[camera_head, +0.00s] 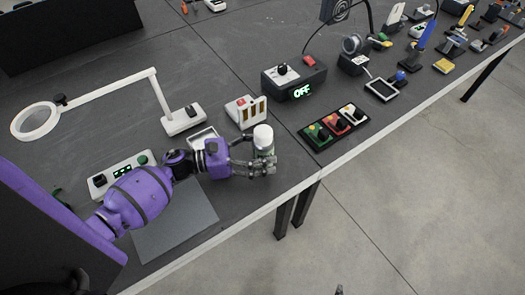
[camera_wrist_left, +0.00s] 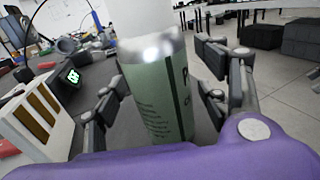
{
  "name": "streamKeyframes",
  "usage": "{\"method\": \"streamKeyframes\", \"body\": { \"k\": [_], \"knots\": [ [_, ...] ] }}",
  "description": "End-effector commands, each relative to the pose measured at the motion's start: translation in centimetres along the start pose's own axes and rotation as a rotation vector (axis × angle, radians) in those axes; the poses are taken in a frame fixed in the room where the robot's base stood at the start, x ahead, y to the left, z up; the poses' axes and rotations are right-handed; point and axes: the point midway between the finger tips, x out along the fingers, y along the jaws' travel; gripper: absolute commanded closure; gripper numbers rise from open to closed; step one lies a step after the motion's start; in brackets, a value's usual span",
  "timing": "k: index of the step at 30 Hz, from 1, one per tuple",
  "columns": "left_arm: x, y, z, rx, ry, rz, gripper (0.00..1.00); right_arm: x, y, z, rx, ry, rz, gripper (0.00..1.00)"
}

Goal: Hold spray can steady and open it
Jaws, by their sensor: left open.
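The spray can (camera_head: 264,142) has a white cap and a pale green body with dark print. It stands upright near the table's front edge. My left gripper (camera_head: 260,161) is at the can, with its fingers on either side of it and open. In the left wrist view the can (camera_wrist_left: 160,95) fills the middle between the finger pads, and a gap shows on the right side. The can's base is hidden. A small dark tip (camera_head: 339,291) at the bottom edge of the head view may be my right gripper; too little of it shows to tell its state.
A white box with brown slots (camera_head: 246,111) stands just behind the can. A switch panel (camera_head: 334,128) is to its right, and a black box reading OFF (camera_head: 294,78) behind. A grey mat (camera_head: 174,219) lies left, by the table edge. A ring lamp (camera_head: 36,121) stands further left.

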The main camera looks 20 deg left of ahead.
Motion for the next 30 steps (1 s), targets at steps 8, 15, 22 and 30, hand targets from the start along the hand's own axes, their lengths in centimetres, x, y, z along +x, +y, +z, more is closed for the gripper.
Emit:
{"method": "streamKeyframes", "body": {
  "k": [8,15,22,30],
  "knots": [
    [0.03,-0.04,-0.2,-0.002,0.002,0.0,0.4,0.0,-0.02,0.2,0.0,-0.004,0.0,0.34],
    [0.02,-0.03,-0.17,-0.002,0.002,0.0,0.72,0.0,-0.05,0.21,0.0,-0.004,-0.001,0.34],
    [0.04,0.0,-0.08,-0.001,0.0,0.0,0.9,-0.01,-0.08,0.2,0.0,-0.004,-0.002,0.34],
    [0.0,0.02,0.3,0.001,0.001,0.0,0.91,0.02,-0.1,0.31,0.0,-0.006,-0.002,0.34]
  ]
}}
